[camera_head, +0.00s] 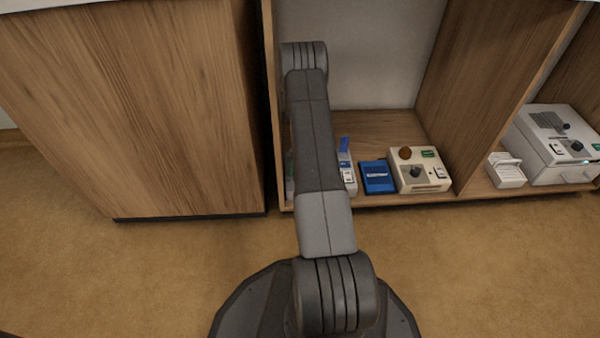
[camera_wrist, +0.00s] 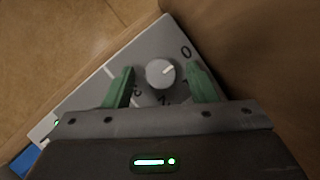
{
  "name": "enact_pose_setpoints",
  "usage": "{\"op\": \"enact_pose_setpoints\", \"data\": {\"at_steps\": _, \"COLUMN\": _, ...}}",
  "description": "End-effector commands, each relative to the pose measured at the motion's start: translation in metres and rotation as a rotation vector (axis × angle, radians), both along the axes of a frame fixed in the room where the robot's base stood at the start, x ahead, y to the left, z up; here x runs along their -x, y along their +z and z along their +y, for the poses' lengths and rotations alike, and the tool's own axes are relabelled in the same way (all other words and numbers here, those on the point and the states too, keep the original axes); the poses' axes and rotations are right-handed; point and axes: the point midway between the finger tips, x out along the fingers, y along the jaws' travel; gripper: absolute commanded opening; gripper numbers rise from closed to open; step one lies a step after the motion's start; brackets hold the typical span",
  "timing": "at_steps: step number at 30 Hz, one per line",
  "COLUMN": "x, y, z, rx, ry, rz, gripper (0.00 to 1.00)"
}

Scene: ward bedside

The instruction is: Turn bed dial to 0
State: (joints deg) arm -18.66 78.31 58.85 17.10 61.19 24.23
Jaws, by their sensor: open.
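In the wrist view, a round grey dial (camera_wrist: 158,76) sits on a pale panel (camera_wrist: 98,88). A printed 0 (camera_wrist: 186,52) shows at the upper right of the dial. Other marks below it are partly hidden by the fingers. The dial's white pointer line points right and slightly up, a little below the direction of the 0. My gripper (camera_wrist: 161,70) is open, its green fingers on either side of the dial with gaps showing. In the head view my arm hides the gripper and the dial it faces.
In the head view, a wooden shelf (camera_head: 385,125) holds a white and blue device (camera_head: 347,175), a blue box (camera_head: 377,177) and a cream box with knobs (camera_head: 425,183). A larger white device (camera_head: 560,150) stands right of a divider. A wooden cabinet (camera_head: 150,110) stands left. Some floor (camera_head: 480,270) is clear.

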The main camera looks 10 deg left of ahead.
Motion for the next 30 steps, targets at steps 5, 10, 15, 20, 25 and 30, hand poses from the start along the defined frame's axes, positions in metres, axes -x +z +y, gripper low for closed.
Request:
{"op": "enact_pose_setpoints", "data": {"at_steps": 5, "x": -0.003, "y": 0.009, "z": -0.001, "rx": -0.001, "ry": 0.000, "rz": -0.001, "gripper": 0.52}}
{"op": "enact_pose_setpoints", "data": {"at_steps": 10, "x": -0.014, "y": 0.039, "z": -0.006, "rx": -0.001, "ry": -0.001, "rz": -0.003, "gripper": 0.52}}
{"op": "enact_pose_setpoints", "data": {"at_steps": 15, "x": -0.028, "y": 0.076, "z": -0.012, "rx": -0.001, "ry": -0.001, "rz": -0.003, "gripper": 0.52}}
{"op": "enact_pose_setpoints", "data": {"at_steps": 20, "x": -0.040, "y": 0.105, "z": -0.017, "rx": -0.001, "ry": -0.002, "rz": -0.002, "gripper": 0.52}}
{"op": "enact_pose_setpoints", "data": {"at_steps": 25, "x": -0.047, "y": 0.122, "z": -0.020, "rx": 0.001, "ry": -0.001, "rz": -0.001, "gripper": 0.52}}
{"op": "enact_pose_setpoints", "data": {"at_steps": 30, "x": -0.049, "y": 0.128, "z": -0.021, "rx": 0.000, "ry": 0.000, "rz": 0.000, "gripper": 0.52}}
